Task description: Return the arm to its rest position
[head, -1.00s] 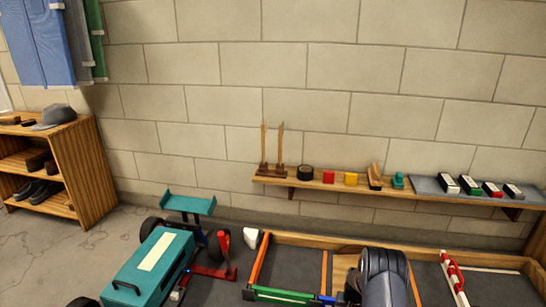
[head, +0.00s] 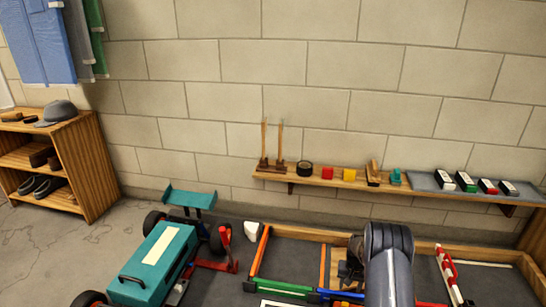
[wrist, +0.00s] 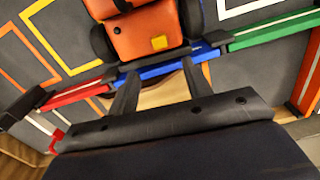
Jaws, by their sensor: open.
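My arm shows in the head view as a dark grey rounded link at the lower right. My gripper is hidden behind or below it there. In the wrist view my gripper (wrist: 157,84) has its two dark fingers apart, with nothing held between them. Beyond the fingertips are a blue rail (wrist: 165,70) and an orange car-like body (wrist: 148,32) with black wheels and a yellow square on it. I cannot tell whether the fingers touch the rail.
A teal car (head: 155,262) with a rear wing stands left of a wood-edged track area (head: 300,236). A wall shelf (head: 330,180) holds small blocks and tools. A wooden rack (head: 85,170) stands at the left. Bare floor (head: 55,255) lies between rack and car.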

